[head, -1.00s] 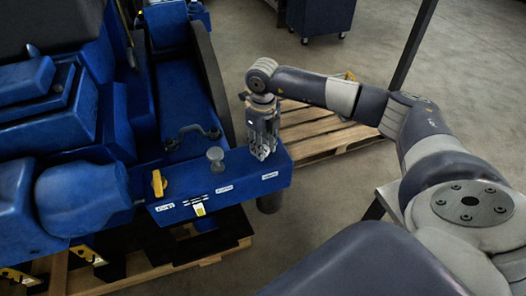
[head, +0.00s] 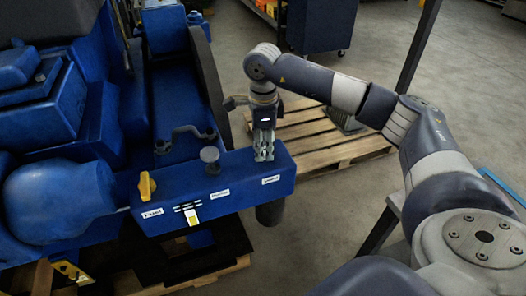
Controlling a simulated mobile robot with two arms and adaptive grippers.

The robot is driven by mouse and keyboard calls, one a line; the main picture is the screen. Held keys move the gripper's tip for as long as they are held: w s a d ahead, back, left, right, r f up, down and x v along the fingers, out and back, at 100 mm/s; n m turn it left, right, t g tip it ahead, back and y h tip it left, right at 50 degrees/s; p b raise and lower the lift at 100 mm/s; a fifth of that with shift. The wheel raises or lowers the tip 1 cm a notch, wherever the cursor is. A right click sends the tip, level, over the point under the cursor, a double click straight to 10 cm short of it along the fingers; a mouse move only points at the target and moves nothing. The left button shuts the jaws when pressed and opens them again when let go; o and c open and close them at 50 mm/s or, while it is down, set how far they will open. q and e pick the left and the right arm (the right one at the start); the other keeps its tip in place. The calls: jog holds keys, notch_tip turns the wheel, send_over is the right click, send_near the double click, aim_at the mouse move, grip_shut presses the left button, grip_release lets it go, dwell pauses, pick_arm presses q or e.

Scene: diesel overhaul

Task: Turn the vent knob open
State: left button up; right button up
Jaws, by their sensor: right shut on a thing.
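A blue control box (head: 230,205) juts from the engine. A yellow lever (head: 147,186) stands on its left end above a label that seems to read Fuel. A grey round-topped knob (head: 210,156) stands in the middle. My right gripper (head: 264,156) points down onto the right end of the box, behind the rightmost label (head: 271,180). It is shut on the vent knob there, which the fingers hide. The label's text is too small to read surely. My left gripper is not in view.
Blue engine parts fill the left, with a dark handle (head: 184,137) behind the box. A wooden pallet (head: 335,150) lies behind my right arm. A blue wheeled cabinet (head: 321,25) stands at the back. Open floor lies to the right.

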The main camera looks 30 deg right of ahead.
jog(key=shift+n+b, duration=0.6)
jog(key=shift+n, duration=0.5)
jog(key=o, duration=1.1)
jog(key=shift+c, duration=0.2)
notch_tip(320, 180, up, 12)
